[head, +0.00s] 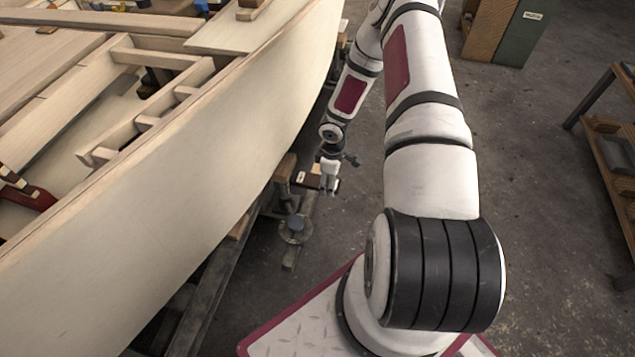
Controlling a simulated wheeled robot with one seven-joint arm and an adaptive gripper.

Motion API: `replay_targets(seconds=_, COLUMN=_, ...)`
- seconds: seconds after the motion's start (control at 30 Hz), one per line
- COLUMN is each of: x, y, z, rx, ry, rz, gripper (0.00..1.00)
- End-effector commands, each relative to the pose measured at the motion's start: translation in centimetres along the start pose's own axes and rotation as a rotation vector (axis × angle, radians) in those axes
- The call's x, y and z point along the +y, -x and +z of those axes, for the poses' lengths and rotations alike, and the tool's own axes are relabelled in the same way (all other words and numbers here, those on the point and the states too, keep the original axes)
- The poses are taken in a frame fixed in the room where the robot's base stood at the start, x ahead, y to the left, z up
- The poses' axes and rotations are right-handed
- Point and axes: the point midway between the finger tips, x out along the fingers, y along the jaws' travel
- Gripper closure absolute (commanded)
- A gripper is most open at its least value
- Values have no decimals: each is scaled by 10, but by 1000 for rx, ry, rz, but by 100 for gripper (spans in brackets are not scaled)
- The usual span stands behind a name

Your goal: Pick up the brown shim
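My gripper (329,178) hangs low over the floor beside the hull, small in the view. Its finger opening is too small to make out. A brown piece with a pale patch (307,179) shows just left of the gripper; I cannot tell whether they touch or whether it is a shim. A small flat brown piece (47,30) lies on the hull's deck at the upper left, far from the gripper. Another brown piece (248,4) sits on a pale wood block at the top edge. Which of these is the brown shim is not clear.
The pale plywood hull (170,170) fills the left, with open framed bays. Wooden supports and a beam (215,285) run under its side. A shelf (612,165) stands at the right. A brown and green cabinet (503,30) stands at the back. Concrete floor lies clear between.

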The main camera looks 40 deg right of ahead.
Motion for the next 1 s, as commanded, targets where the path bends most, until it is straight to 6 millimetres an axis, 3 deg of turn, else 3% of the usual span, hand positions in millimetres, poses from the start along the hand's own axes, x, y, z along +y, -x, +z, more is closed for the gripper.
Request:
replay_targets(seconds=0.03, x=0, y=0, z=0, rx=0, ry=0, rz=0, gripper=51)
replay_targets(seconds=0.17, x=0, y=0, z=0, rx=0, ry=0, rz=0, gripper=81)
replay_targets(seconds=0.27, x=0, y=0, z=0, rx=0, ry=0, rz=0, gripper=87)
replay_targets(seconds=0.57, x=0, y=3, z=0, rx=0, ry=0, rz=0, gripper=87)
replay_targets(seconds=0.77, x=0, y=20, z=0, rx=0, ry=0, rz=1, gripper=87)
replay_targets(seconds=0.9, x=0, y=42, z=0, rx=0, ry=-1, rz=1, gripper=87)
replay_targets(seconds=1.0, x=-14, y=37, z=12, rx=-5, ry=8, rz=1, gripper=87)
